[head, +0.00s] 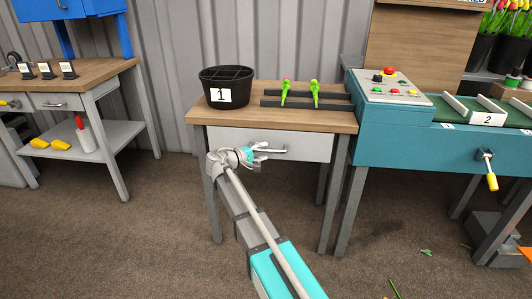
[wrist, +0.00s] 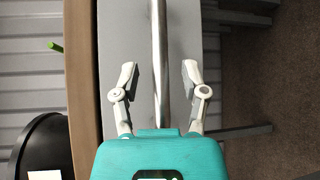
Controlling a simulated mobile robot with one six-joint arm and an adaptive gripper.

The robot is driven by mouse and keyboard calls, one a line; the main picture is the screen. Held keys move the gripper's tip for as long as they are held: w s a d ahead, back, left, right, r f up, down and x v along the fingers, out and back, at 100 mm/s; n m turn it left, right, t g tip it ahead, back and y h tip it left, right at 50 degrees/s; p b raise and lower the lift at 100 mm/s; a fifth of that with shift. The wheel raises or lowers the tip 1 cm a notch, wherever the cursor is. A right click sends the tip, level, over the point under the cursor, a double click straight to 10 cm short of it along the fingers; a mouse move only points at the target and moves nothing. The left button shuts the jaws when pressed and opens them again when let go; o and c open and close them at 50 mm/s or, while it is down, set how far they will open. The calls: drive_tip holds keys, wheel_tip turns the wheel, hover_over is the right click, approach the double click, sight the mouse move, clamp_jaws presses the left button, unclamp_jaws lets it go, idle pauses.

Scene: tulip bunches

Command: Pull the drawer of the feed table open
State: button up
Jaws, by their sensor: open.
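The feed table (head: 200,116) has a wooden top and grey legs. Its drawer (head: 308,147) has a light grey front, which looks flush with the table frame. A metal bar handle (head: 277,150) runs across the drawer front. My gripper (head: 262,154) is in front of the drawer, at the left part of the handle. In the wrist view the handle (wrist: 159,50) runs lengthwise between the two spread fingertips of my gripper (wrist: 160,75). The fingers are open and show a gap on each side of the bar. The drawer front (wrist: 118,30) lies behind it.
A black bucket (head: 226,92) marked 1 stands on the table's left side. A teal machine (head: 400,138) with a control panel adjoins the right. The floor in front of the drawer is clear.

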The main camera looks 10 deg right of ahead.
drive_tip(key=shift+x, duration=0.95)
clamp_jaws()
